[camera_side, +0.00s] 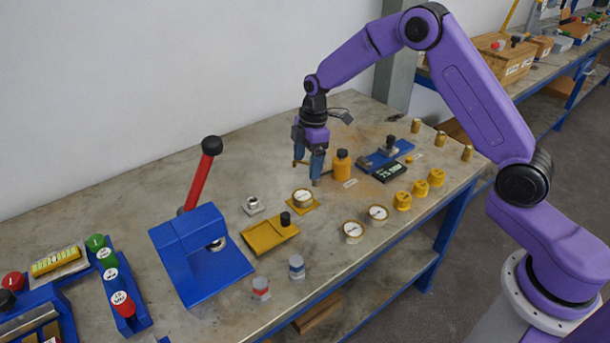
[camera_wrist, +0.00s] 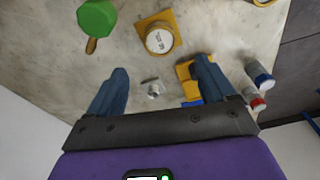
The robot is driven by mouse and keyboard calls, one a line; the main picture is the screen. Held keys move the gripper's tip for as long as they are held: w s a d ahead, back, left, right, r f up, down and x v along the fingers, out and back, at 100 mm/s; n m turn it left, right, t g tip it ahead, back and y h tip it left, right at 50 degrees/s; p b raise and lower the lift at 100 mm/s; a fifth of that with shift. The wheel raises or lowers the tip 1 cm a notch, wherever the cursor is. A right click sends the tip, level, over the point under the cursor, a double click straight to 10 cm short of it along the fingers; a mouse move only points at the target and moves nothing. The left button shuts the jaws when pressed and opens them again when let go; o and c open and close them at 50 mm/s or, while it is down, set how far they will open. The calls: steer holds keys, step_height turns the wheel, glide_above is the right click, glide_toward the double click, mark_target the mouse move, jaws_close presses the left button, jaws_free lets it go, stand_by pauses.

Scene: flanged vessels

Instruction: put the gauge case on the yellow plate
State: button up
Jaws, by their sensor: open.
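A round brass gauge case (camera_side: 302,194) with a white face sits on the small square yellow plate (camera_side: 302,207) in the side view. In the wrist view the gauge case (camera_wrist: 160,40) covers most of the yellow plate (camera_wrist: 170,18), whose edges show around it. My gripper (camera_side: 308,174) is open, above and just behind the gauge case. In the wrist view nothing is between its blue fingers (camera_wrist: 161,66), and the case lies beyond the fingertips, apart from them.
A yellow fixture with a black knob (camera_side: 270,233) and a small metal fitting (camera_side: 253,205) stand left of the plate. An orange bottle (camera_side: 342,165) stands right of my gripper. A blue press with a red lever (camera_side: 200,250) is farther left. A green-headed tool (camera_wrist: 97,19) lies near the plate.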

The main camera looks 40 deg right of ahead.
steer(key=shift+r, duration=1.05)
steer(key=s+a+r+m, duration=0.1)
steer(key=s+a+r, duration=0.15)
steer(key=s, duration=0.45)
steer(key=s+a+r, duration=0.1)
steer(key=s+r, duration=0.3)
steer(key=s, duration=0.3)
steer(key=s+a+r+m, duration=0.1)
steer(key=s+a+r, duration=0.15)
steer(key=s, duration=0.45)
steer(key=s+d, duration=0.4)
steer(key=s, duration=0.5)
steer(key=s+d+r+m+h, duration=0.1)
steer(key=s+d, duration=0.3)
steer(key=s, duration=0.6)
steer(key=shift+d, duration=0.4)
steer(key=shift+w+r, duration=0.1)
steer(key=shift+r, duration=0.05)
